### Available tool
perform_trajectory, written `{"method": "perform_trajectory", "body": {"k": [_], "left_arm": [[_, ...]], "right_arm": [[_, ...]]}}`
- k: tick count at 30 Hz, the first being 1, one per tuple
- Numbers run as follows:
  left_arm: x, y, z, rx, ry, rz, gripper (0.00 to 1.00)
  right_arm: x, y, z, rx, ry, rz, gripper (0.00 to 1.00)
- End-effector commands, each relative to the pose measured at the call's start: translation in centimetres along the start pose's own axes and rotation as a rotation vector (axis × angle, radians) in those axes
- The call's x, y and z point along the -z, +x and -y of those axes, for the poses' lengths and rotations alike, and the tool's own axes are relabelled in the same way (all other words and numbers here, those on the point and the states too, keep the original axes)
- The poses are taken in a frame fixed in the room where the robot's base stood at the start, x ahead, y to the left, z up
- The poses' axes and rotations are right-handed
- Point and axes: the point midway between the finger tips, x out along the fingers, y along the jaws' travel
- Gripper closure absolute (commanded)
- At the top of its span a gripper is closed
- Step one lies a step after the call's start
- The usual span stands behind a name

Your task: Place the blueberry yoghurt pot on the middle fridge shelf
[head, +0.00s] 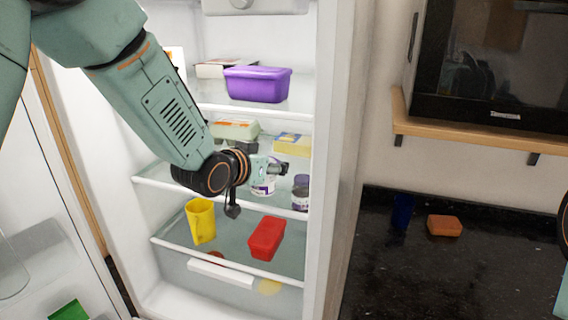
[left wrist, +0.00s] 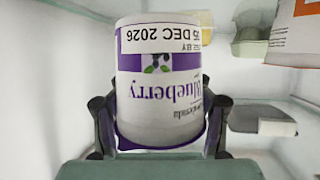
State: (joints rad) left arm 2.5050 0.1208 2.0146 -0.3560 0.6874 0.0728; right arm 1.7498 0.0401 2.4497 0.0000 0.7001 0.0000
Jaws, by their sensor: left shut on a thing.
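The blueberry yoghurt pot (left wrist: 160,85) is white with a purple band, a blueberry picture and upside-down text in the left wrist view. My left gripper (head: 272,168) is shut on it, with its fingers on both sides of the pot. In the head view the pot (head: 264,186) is partly hidden by the gripper. It is inside the open fridge, at the middle shelf (head: 160,179), near the shelf's front. I cannot tell whether it touches the shelf.
A purple-and-white jar (head: 301,192) stands close right of the pot. An egg carton (head: 235,129) and a yellow-and-white pack (head: 292,144) sit behind. A purple tub (head: 257,84) is above; a yellow cup (head: 201,220) and red tub (head: 267,238) are below.

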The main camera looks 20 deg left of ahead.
Motion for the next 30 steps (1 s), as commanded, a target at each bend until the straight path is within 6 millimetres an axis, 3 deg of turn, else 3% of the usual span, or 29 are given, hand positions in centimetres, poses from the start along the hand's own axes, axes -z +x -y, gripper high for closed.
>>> {"method": "perform_trajectory", "body": {"k": [3, 9, 13, 21, 30], "left_arm": [[1.2, 2.3, 0.0, -0.001, 0.004, -0.001, 0.88], [2.1, 4.7, 0.0, -0.001, 0.001, -0.001, 0.88], [1.9, 5.2, 0.0, -0.001, 0.000, 0.001, 0.88], [-0.9, 6.3, 0.0, 0.000, 0.000, 0.000, 0.88], [-1.1, 6.4, 0.0, 0.000, 0.000, -0.002, 0.88]], "right_arm": [[0.0, -0.8, 0.0, 0.000, 0.000, 0.000, 0.60], [0.0, -1.4, 0.0, 0.000, 0.000, 0.000, 0.60], [0.0, -1.5, 0.0, 0.000, 0.000, 0.000, 0.60], [0.0, -2.2, 0.0, 0.000, 0.000, 0.000, 0.60], [0.0, -2.1, 0.0, 0.000, 0.000, 0.000, 0.60]]}}
